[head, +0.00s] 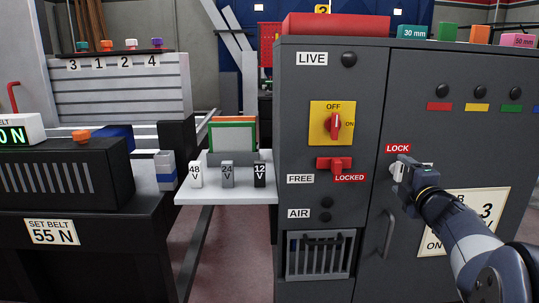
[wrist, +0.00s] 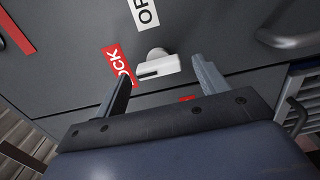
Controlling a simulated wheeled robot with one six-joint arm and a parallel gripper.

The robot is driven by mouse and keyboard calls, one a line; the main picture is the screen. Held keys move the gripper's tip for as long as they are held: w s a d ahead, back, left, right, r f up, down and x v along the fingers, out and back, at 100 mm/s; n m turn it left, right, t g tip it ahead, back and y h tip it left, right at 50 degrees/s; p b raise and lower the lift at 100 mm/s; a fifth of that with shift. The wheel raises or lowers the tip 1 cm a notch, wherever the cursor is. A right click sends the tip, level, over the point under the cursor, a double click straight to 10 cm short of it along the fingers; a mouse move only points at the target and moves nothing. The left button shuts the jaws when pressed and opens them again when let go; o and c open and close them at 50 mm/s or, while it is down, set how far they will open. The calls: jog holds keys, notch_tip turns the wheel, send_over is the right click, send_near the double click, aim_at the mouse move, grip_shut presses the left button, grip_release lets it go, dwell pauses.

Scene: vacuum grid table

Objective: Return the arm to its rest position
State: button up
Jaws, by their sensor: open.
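My gripper (head: 405,170) is at the grey cabinet's door, just below the red LOCK label (head: 398,148). In the wrist view its two fingers (wrist: 163,76) are spread apart with nothing gripped. A small white lock knob (wrist: 157,64) with a dark slot sits on the door between the fingertips, and I see a gap on each side of it. In the head view my gripper mostly hides the knob. My arm reaches in from the lower right.
The grey cabinet (head: 300,140) carries a yellow OFF/ON switch (head: 332,123) and a red FREE/LOCKED slider (head: 335,164). A door handle (head: 388,234) sticks out below my gripper. A white shelf (head: 225,192) with small voltage blocks stands left.

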jog(key=shift+w, duration=0.9)
jog(key=m+p, duration=0.2)
jog(key=shift+s+r+m, duration=0.2)
jog(key=shift+r+m, duration=0.05)
jog(key=shift+m, duration=0.05)
jog(key=m+p, duration=0.2)
jog(key=m, duration=0.3)
jog(key=shift+p, duration=0.4)
jog(key=m+p, duration=0.2)
jog(key=m, duration=0.3)
jog(key=shift+d+p, duration=0.1)
jog(key=shift+p, duration=0.2)
jog(key=m+p, duration=0.2)
jog(key=m, duration=0.3)
jog(key=shift+d+m, duration=0.1)
jog(key=shift+m, duration=0.3)
jog(key=s, duration=0.2)
jog(key=shift+s, duration=0.3)
jog(key=shift+s+f, duration=0.1)
jog(key=shift+f, duration=0.1)
